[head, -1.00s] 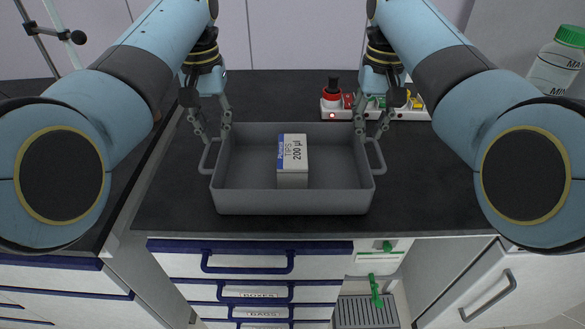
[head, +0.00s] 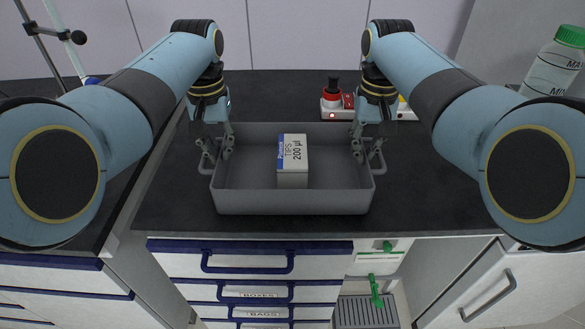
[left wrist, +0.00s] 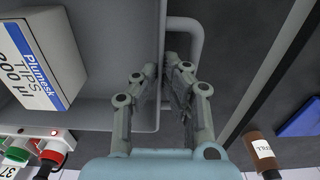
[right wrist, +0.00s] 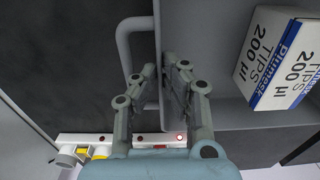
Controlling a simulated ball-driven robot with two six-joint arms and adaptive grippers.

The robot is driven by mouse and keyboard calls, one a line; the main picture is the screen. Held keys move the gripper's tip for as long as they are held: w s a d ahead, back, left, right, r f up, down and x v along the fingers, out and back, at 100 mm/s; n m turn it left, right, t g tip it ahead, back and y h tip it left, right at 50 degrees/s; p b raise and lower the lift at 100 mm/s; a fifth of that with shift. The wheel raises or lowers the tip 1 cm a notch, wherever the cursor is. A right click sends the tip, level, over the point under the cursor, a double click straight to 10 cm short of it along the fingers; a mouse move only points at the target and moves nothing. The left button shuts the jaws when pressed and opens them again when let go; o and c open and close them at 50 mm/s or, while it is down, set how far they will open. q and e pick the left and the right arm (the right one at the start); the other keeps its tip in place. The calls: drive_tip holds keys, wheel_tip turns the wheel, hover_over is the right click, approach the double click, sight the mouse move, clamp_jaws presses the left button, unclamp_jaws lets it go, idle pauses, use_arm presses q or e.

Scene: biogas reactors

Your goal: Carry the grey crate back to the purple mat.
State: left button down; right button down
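The grey crate (head: 292,202) stands on the dark worktop, with a loop handle on each side. A white and blue tips box (head: 293,165) stands upright inside it. My left gripper (head: 218,157) is at the crate's left wall, one finger inside and one outside; the wall passes between the fingers in the left wrist view (left wrist: 161,75). My right gripper (head: 367,158) straddles the right wall in the same way, also seen in the right wrist view (right wrist: 160,75). Both look open, with a narrow gap; contact with the wall is unclear. No purple mat is visible.
A power strip with a red plug (head: 332,95) lies behind the crate at the right. A bottle with a green cap (head: 557,62) stands at the far right. White drawers with blue handles (head: 247,264) are below the front edge. The worktop right of the crate is clear.

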use_arm(q)
drive_tip(key=shift+r, duration=0.1)
use_arm(e)
drive_tip(key=shift+r, duration=0.1)
idle(0.3)
